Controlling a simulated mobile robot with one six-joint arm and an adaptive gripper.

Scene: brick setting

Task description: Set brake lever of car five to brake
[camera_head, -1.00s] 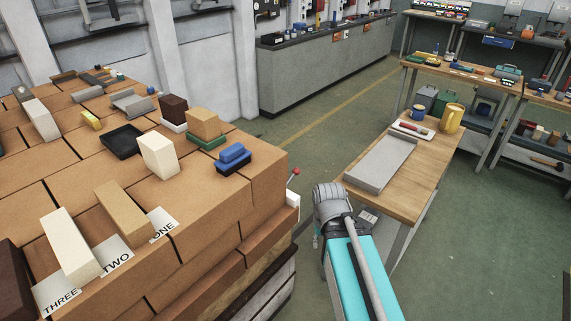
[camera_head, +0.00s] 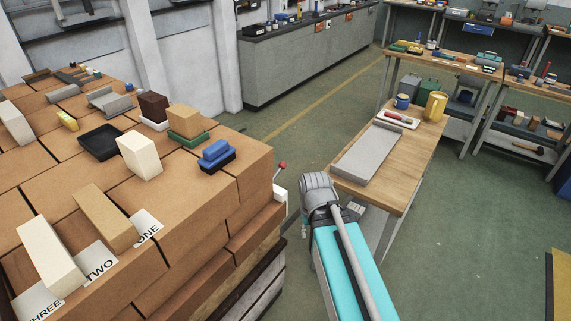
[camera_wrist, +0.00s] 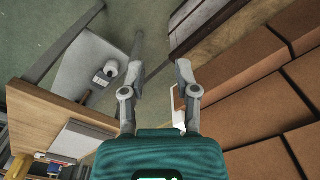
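A lever with a red knob (camera_head: 282,166) stands up beside a white box (camera_head: 280,199) on the right side of the brick stack. No label for car five is readable, so I cannot tell whether this is its brake lever or how it is set. In the wrist view a white piece (camera_wrist: 178,104) shows beside the right finger, partly hidden by it; I cannot tell if they touch. My gripper (camera_wrist: 160,54) is open, with nothing between its fingers. In the head view my teal and grey arm stands right of the stack, and the fingers cannot be made out.
The brick stack (camera_head: 190,218) fills the left, with loose bricks and cards ONE, TWO and THREE on top. Green floor (camera_head: 480,230) is free further right.

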